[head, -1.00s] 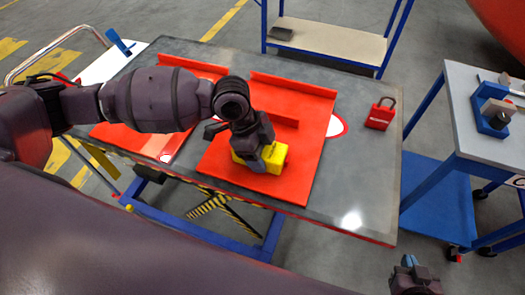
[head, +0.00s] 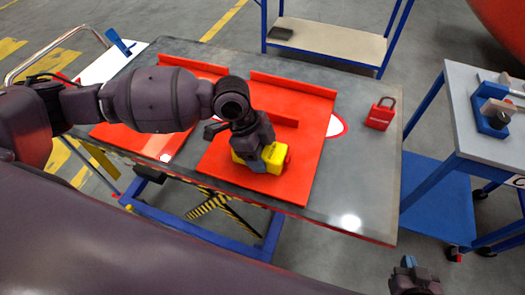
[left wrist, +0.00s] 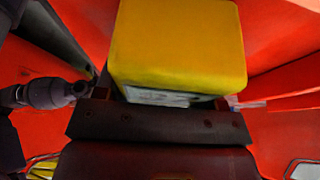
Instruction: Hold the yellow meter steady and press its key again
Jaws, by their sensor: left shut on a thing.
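The yellow meter (head: 274,157) sits on a red panel (head: 293,180) on the grey table. My left gripper (head: 257,160) is over it and shut on it. In the left wrist view the meter (left wrist: 178,45) fills the upper middle between the fingers of my left gripper (left wrist: 165,104). Its key cannot be made out in either view. My right gripper (head: 414,280) shows at the bottom edge of the head view, away from the table. Its fingers are too small to tell if it is open or shut.
A red padlock (head: 380,115) stands on the grey table (head: 365,185) right of the panel. A second red panel (head: 140,140) lies to the left. A side cart (head: 470,140) with a blue fixture (head: 491,117) stands at the right.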

